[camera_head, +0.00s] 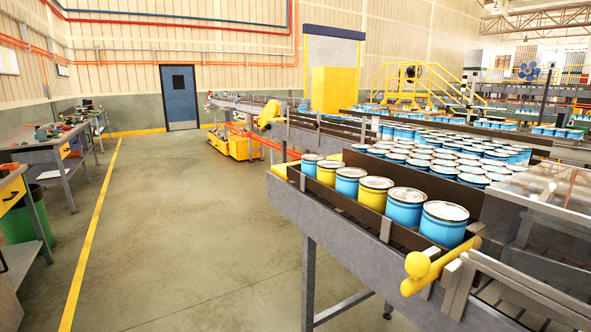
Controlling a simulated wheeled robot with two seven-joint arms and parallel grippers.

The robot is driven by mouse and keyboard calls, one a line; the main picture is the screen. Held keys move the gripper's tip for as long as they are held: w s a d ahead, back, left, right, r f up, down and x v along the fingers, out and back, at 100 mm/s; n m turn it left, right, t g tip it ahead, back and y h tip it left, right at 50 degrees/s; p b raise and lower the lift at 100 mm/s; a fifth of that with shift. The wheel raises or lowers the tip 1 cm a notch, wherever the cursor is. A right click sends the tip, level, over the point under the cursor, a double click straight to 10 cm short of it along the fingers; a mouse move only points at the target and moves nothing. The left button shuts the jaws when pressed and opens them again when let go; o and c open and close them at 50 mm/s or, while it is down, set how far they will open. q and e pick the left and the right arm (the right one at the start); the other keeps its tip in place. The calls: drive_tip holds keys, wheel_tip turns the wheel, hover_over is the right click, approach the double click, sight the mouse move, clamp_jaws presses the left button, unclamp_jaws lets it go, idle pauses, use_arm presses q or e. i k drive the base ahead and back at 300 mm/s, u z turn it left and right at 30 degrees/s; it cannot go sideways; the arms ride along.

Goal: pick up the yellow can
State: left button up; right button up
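Two yellow cans with pale metal lids stand upright in the front row on the conveyor. The nearer yellow can (373,199) stands between two blue cans. The farther yellow can (326,177) also stands between blue cans and looks smaller. The conveyor's dark side rail hides the lower parts of the row. Neither of my grippers shows in the view.
Blue cans (404,212) share the front row, with the largest blue can (443,229) at its near end. Many more cans fill the belt behind. A yellow bar with a round knob (418,264) juts from the conveyor's near edge. The floor (190,230) at left is clear.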

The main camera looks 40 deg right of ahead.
sight(326, 171)
drive_tip(key=i, duration=2.5)
drive_tip(key=z, duration=1.95)
